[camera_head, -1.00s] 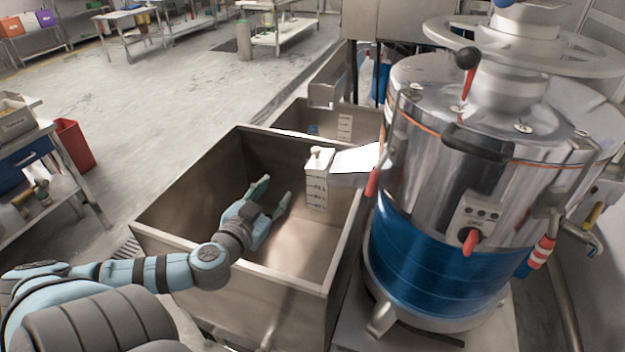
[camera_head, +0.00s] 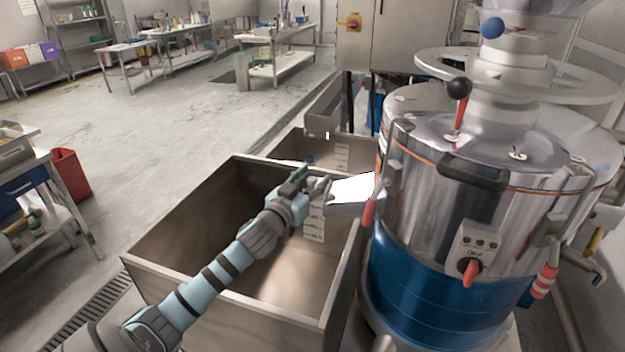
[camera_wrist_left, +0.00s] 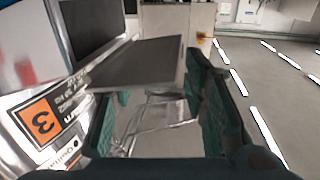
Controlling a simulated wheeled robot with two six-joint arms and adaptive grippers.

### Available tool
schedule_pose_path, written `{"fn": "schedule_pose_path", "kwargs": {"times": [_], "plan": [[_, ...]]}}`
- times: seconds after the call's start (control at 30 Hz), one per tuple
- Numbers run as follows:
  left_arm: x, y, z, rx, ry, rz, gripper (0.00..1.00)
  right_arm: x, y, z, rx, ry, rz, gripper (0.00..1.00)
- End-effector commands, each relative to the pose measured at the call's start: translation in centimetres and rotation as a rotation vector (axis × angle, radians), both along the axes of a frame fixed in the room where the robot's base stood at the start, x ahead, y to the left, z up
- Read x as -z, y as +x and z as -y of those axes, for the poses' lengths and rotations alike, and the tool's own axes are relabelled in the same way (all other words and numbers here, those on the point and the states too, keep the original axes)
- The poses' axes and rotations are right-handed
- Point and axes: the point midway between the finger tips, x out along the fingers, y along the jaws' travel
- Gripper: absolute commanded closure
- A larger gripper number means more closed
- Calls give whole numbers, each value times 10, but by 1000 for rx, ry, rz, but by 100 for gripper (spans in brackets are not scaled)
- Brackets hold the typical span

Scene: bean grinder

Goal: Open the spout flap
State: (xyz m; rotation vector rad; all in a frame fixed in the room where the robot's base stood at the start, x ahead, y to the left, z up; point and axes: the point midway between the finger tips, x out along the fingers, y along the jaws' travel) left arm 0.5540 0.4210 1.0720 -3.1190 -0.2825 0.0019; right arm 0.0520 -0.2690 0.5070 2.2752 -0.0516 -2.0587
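The grinder's bright spout (camera_head: 350,189) sticks out leftward from the steel drum over the near steel bin (camera_head: 185,278). The flap is at the spout's left end, with a marked pale face (camera_head: 315,225) showing below. My left gripper (camera_head: 306,182) is at that end, over the bin, and hides part of the flap. In the left wrist view its two teal fingers (camera_wrist_left: 155,115) are spread, with a gap between them. I cannot tell whether a finger touches the flap. My right gripper is not in view.
The grinder (camera_head: 450,220) stands close on the right. A second bin (camera_head: 290,148) and a steel chute (camera_head: 324,108) lie beyond the spout. A red bin (camera_head: 70,174) is at the left. Open floor spreads behind.

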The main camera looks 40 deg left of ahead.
Motion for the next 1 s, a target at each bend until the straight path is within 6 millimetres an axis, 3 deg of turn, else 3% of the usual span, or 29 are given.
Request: {"fn": "schedule_pose_path", "kwargs": {"times": [0.2,0.47,1.0], "plan": [[0,0,0,0,1,0,60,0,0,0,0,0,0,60],[0,0,0,-1,2,-1,100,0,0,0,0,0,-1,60],[-1,0,0,-1,22,-8,100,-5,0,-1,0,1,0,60]]}}
